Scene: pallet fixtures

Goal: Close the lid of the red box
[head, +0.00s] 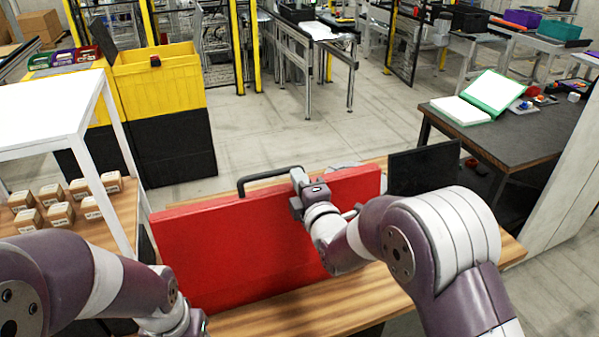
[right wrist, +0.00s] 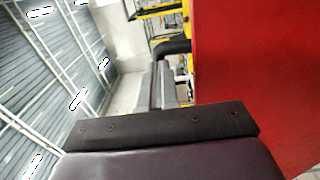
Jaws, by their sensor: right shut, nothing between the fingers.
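The red box's lid (head: 240,240) stands up as a broad red panel on the wooden table, its face toward me. A black handle (head: 268,178) sticks up from its top edge. The rest of the box is hidden behind or under the panel. My right gripper (head: 298,182) is shut and empty at the panel's top edge, just right of the handle. In the right wrist view, the red panel (right wrist: 255,70) fills the right side and the black handle (right wrist: 172,48) shows beyond the fingers. My left gripper (head: 197,325) is at the bottom edge, mostly cut off; its jaws are not clear.
The wooden table (head: 340,312) has bare room in front of the panel. A dark upright panel (head: 425,170) stands at its right end. Several small cardboard boxes (head: 60,214) sit at the left under a white shelf (head: 45,115). A yellow bin (head: 160,85) stands beyond.

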